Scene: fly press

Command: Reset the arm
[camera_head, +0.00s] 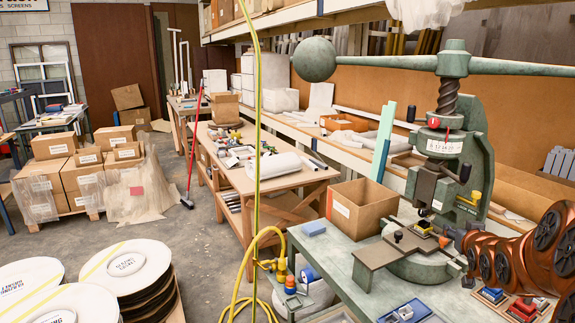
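The green fly press (477,150) stands on the bench at the right. Its long horizontal arm (385,61) runs across the top of the screw (447,97) and leaves the picture at the right edge. A heavy green ball (315,60) sits on the arm's left end. A collar with a number scale (440,146) and a red mark is below the screw. The ram (424,190) is above a small yellow and black tool (423,227) on the press bed. A gap between them is hard to judge.
An open cardboard box (361,207) stands left of the press. A yellow hose (257,130) hangs left of the bench.

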